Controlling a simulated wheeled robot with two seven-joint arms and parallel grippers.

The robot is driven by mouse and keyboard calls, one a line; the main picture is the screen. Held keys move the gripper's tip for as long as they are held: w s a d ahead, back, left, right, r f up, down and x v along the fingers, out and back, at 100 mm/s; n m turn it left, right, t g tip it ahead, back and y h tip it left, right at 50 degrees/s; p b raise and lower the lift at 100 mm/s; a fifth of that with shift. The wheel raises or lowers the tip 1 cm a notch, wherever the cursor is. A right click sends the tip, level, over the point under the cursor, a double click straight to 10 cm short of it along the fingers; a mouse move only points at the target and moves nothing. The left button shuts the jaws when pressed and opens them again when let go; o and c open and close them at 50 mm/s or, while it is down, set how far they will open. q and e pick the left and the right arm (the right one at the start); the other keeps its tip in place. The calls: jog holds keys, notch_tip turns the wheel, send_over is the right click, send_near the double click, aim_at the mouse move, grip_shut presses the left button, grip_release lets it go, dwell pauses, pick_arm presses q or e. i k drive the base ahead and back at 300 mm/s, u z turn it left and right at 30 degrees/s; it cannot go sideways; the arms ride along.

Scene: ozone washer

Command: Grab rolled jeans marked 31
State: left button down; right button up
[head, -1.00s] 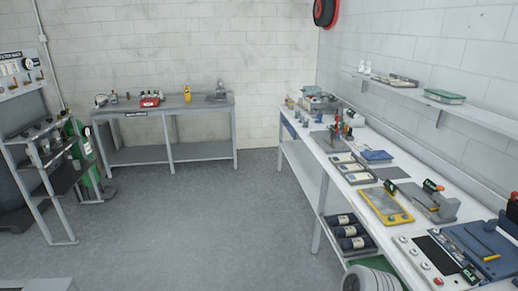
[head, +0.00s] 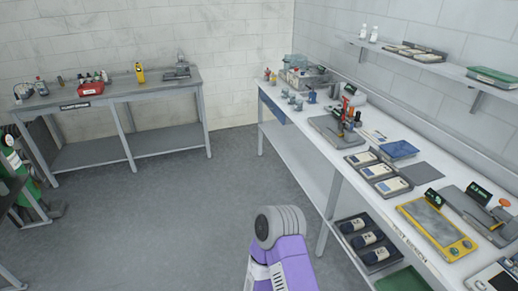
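Several dark navy rolls with pale labels, which look like rolled jeans, lie in a dark tray (head: 340,219) on the lower shelf of the right-hand bench. The far roll (head: 352,226), the middle roll (head: 369,239) and the near roll (head: 378,256) lie one behind another. Their labels are too small to read, so I cannot tell which is marked 31. A purple and grey link of my own arm rises at the bottom middle, left of the tray and apart from it in the picture. Neither gripper is in view.
The white bench (head: 325,150) carries small trays, a yellow-framed device (head: 437,228) and tools above the rolls. A green mat or bin (head: 403,281) sits below the tray. A grey bench (head: 110,95) stands along the back wall. The floor (head: 170,210) between is clear.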

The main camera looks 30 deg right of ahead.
aim_at(355, 225)
jog(key=z, duration=0.15)
jog(key=i, duration=2)
jog(key=z, duration=1.4)
jog(key=i, duration=1.1)
jog(key=z, duration=1.5)
jog(key=i, duration=0.8)
